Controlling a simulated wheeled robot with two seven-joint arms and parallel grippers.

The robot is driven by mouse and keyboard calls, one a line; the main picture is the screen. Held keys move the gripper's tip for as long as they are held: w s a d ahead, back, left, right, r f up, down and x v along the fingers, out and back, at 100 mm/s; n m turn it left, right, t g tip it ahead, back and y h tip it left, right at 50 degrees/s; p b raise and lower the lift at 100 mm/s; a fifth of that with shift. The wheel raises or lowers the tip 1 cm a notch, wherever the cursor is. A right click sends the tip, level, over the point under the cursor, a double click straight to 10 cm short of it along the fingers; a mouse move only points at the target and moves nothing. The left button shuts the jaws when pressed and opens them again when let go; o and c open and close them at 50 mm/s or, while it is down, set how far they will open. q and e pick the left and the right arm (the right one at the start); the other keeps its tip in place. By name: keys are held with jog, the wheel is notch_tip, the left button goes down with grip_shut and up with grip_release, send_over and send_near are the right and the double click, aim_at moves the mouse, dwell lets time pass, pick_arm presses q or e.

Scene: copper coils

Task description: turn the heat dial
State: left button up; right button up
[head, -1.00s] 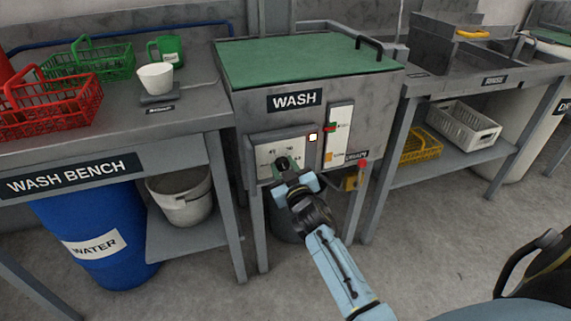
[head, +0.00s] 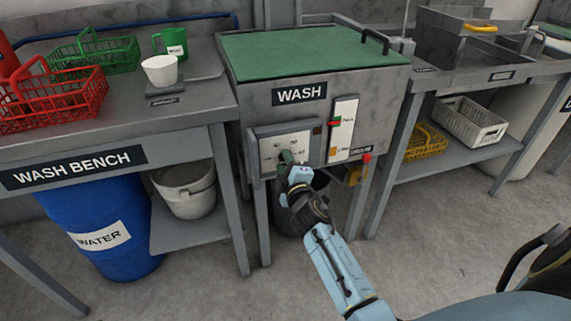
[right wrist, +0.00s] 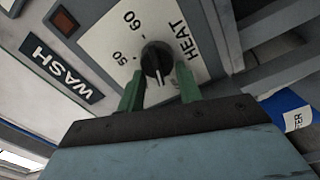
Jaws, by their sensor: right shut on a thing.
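The heat dial is a black round knob (right wrist: 156,60) with a white mark, on a white panel marked HEAT (right wrist: 189,45) with the numbers 50 and 60 beside it. My right gripper (right wrist: 159,80) is shut on the dial, with one green finger on each side of it. In the head view the right gripper (head: 287,160) is at the panel (head: 270,150) on the front of the grey WASH tank (head: 260,115) and hides most of the dial. The small square lamp (head: 317,130) beside the dial is dark red. My left gripper is not in view.
The wash bench (head: 190,112) at left holds a red basket (head: 50,105), a green basket (head: 95,53), a white cup (head: 160,70) and a green mug (head: 172,42). A white slide panel (head: 342,130) and a red knob (head: 366,158) are right of the dial.

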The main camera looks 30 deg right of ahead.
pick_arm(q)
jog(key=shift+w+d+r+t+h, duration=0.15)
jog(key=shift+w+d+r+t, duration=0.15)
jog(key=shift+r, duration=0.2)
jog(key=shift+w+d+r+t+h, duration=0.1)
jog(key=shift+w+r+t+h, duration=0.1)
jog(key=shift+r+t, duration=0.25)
pick_arm(e)
jog(key=shift+f+n, duration=0.15)
jog(key=shift+n, duration=0.8)
jog(key=shift+f+n, duration=0.15)
jog(key=shift+n, duration=0.8)
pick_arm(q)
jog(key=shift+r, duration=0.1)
pick_arm(e)
jog(key=o, duration=1)
